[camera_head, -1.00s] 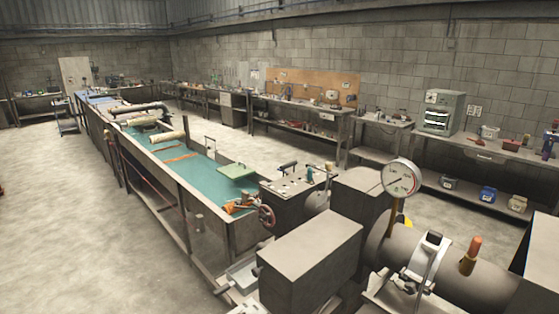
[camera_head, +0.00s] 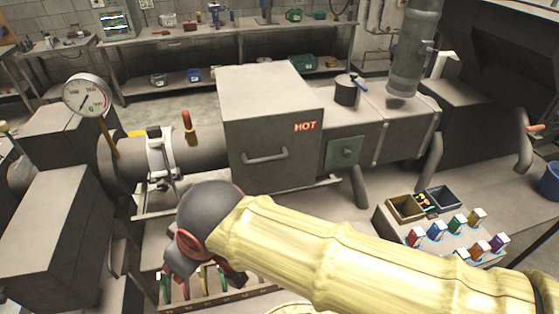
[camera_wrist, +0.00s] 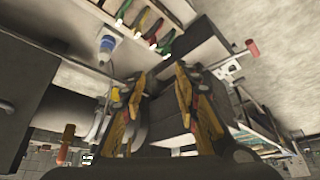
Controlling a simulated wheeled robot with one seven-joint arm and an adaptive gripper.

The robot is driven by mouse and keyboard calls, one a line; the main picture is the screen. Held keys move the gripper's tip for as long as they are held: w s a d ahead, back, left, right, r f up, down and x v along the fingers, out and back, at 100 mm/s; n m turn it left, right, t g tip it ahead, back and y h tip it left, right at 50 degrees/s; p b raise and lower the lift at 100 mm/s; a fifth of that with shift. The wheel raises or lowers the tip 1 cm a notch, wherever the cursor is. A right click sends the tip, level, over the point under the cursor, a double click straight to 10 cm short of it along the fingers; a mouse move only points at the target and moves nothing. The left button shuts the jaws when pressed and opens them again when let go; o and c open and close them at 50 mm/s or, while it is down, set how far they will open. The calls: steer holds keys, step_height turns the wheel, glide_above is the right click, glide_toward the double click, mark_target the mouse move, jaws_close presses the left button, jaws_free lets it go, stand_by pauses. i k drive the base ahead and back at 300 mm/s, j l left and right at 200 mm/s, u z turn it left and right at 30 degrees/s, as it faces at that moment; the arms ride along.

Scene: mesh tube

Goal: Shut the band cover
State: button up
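A grey box cover with a red HOT label and a bar handle (camera_head: 272,135) sits over the machine's barrel in the head view. I take it for the band cover, and its front face looks closed. A pale metal clamp (camera_head: 160,158) is around the barrel to its left. My gripper (camera_wrist: 160,78) shows in the wrist view with its two fingers apart and nothing between them. In the head view my dark wrist and yellow-sleeved arm are in front of and below the cover, apart from it, and the fingers are mostly hidden.
A pressure gauge (camera_head: 87,95) stands at left and an orange-brown handle (camera_head: 188,127) rises from the barrel. A tool rack (camera_head: 215,297) lies below my wrist. A clear vertical tube (camera_head: 415,50) rises behind.

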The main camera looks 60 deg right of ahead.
mark_target(271, 120)
steer(key=z, duration=1.7)
steer(key=k+j, duration=0.35)
steer(key=k+j+u, duration=0.15)
steer(key=k+j, duration=0.15)
steer(key=j, duration=0.3)
